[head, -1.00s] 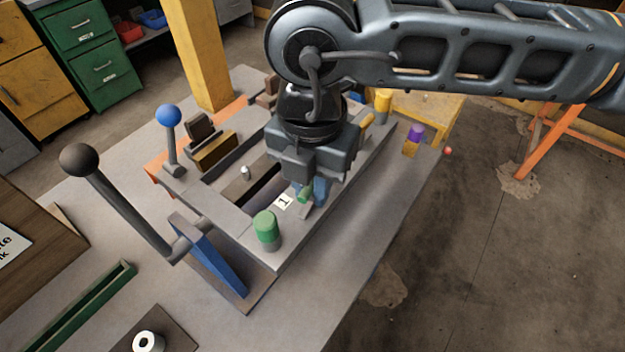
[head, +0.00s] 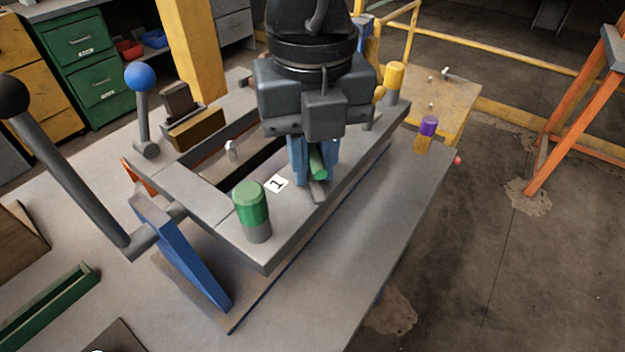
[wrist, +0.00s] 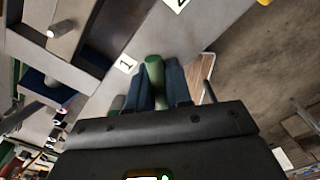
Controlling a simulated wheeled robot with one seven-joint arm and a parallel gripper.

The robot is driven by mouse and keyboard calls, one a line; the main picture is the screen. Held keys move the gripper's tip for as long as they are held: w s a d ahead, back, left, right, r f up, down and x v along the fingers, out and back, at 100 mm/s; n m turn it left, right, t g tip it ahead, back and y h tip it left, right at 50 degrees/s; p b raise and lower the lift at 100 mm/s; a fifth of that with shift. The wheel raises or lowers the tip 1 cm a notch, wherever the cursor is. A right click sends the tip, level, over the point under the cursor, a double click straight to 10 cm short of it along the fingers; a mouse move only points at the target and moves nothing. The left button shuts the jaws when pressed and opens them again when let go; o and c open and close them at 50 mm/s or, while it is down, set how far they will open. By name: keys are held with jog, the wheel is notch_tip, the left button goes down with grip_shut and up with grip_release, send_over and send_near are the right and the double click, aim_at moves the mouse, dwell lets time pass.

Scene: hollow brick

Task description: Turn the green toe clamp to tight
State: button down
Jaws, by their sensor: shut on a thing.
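The green toe clamp (head: 318,163) sits on the grey fixture plate beside the white label "1" (head: 276,184). Its green handle and a grey metal toe below it show. My gripper (head: 313,172) points down over it, and its blue fingers are shut on the green handle. In the wrist view the green handle (wrist: 154,74) stands between the two blue fingers (wrist: 160,88). The fingers hide part of the clamp's base.
A green-capped post (head: 252,208) stands near the plate's front corner. A yellow-capped post (head: 394,80) and a purple-topped piece (head: 428,127) are farther back. A blue-knobbed lever (head: 139,80) and a black-knobbed lever (head: 70,165) rise at left. The right bench strip is clear.

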aim_at(312, 150)
jog(key=n+b, duration=0.5)
jog(key=shift+f+b, duration=0.2)
jog(key=shift+b, duration=0.1)
jog(key=shift+r+n+b, duration=0.2)
jog(key=shift+n+b, duration=1.15)
jog(key=shift+n, duration=1.15)
jog(key=c, duration=1)
grip_release()
jog(key=shift+c, duration=0.2)
jog(key=shift+r, duration=3.95)
jog(key=shift+s, duration=0.1)
